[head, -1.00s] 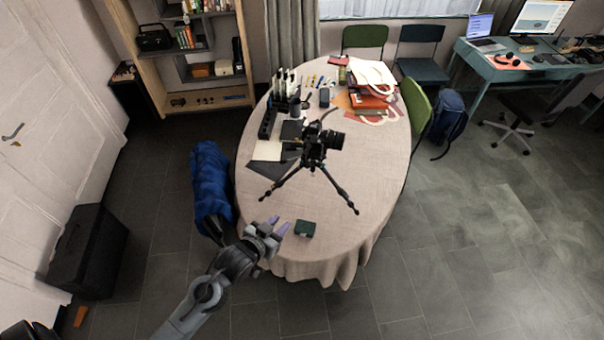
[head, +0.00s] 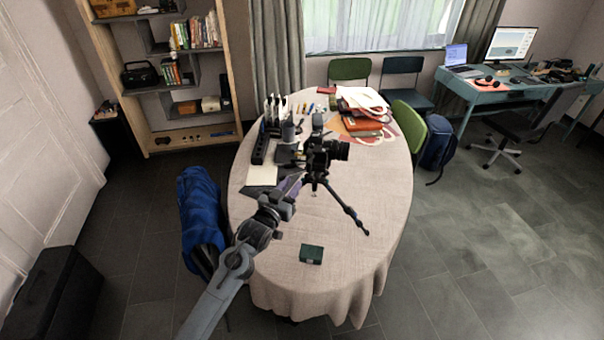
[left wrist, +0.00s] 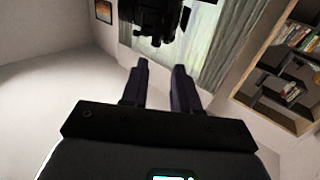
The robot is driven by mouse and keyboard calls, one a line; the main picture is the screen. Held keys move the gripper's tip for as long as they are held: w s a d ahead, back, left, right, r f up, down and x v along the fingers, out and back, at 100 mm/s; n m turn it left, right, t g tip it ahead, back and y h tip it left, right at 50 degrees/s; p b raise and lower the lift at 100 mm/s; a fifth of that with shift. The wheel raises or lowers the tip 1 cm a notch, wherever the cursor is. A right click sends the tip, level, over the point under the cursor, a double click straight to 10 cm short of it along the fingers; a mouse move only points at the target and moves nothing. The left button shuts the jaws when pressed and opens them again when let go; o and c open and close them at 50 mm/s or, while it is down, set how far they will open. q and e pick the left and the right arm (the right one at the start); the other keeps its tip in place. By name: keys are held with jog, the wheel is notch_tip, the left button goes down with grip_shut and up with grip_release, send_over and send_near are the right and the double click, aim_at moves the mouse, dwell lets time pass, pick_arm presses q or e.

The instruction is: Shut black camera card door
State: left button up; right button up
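The black camera (head: 325,152) stands on a black tripod (head: 345,208) on the oval table (head: 350,262). My left gripper (head: 292,184) is just left of and below the camera, over the table, with its purple fingers pointing up toward it. In the left wrist view the two fingers (left wrist: 161,66) are apart with nothing between them. The camera (left wrist: 152,14) shows as a dark shape beyond the fingertips, cut off by the top edge. The card door is too small and dark to make out. My right gripper is not in view.
A small dark green box (head: 311,254) lies on the bare near part of the table.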

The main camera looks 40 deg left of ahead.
aim_at(310, 164)
pick_arm(q)
jog(key=x, duration=0.8)
grip_shut()
